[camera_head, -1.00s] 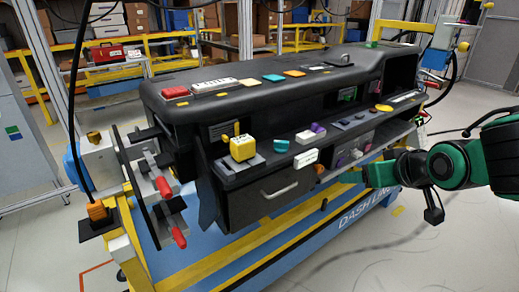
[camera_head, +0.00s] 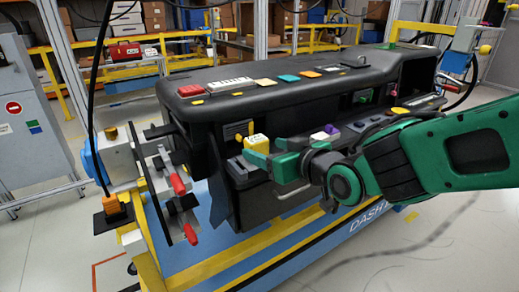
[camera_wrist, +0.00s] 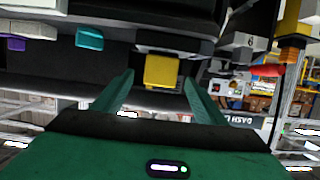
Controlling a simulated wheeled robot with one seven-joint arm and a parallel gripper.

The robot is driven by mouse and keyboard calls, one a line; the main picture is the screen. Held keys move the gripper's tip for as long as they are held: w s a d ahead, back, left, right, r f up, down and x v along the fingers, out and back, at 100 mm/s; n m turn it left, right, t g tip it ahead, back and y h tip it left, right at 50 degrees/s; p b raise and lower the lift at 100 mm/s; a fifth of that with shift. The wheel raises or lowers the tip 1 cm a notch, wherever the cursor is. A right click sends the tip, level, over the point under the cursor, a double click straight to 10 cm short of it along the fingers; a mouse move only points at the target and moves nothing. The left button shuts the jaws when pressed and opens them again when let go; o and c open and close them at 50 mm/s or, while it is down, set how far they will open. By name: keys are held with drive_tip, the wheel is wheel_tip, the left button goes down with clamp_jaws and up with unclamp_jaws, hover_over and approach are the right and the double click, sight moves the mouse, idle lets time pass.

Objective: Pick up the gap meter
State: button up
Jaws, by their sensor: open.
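A yellow block-shaped device (camera_head: 256,143), which looks like the gap meter, sits on a grey base on the dashboard ledge. It also shows in the wrist view (camera_wrist: 161,71), where the picture looks turned over. My gripper (camera_wrist: 158,88) is open, with a green finger on each side of the yellow device's line and the device just ahead of the fingertips. In the head view my gripper (camera_head: 270,162) is in front of the device and covers its lower part. I cannot tell whether any finger touches it.
The black dashboard (camera_head: 330,90) rises behind the ledge. A teal part (camera_wrist: 89,38) and a purple part (camera_wrist: 16,44) lie to one side of the device. A fixture with red handles (camera_head: 178,183) stands at the left.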

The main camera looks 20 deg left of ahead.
sight(261, 147)
drive_tip(key=shift+x, duration=2.8)
drive_tip(key=shift+f, duration=0.15)
drive_tip(key=shift+c, duration=0.6)
drive_tip(key=c, duration=1.2)
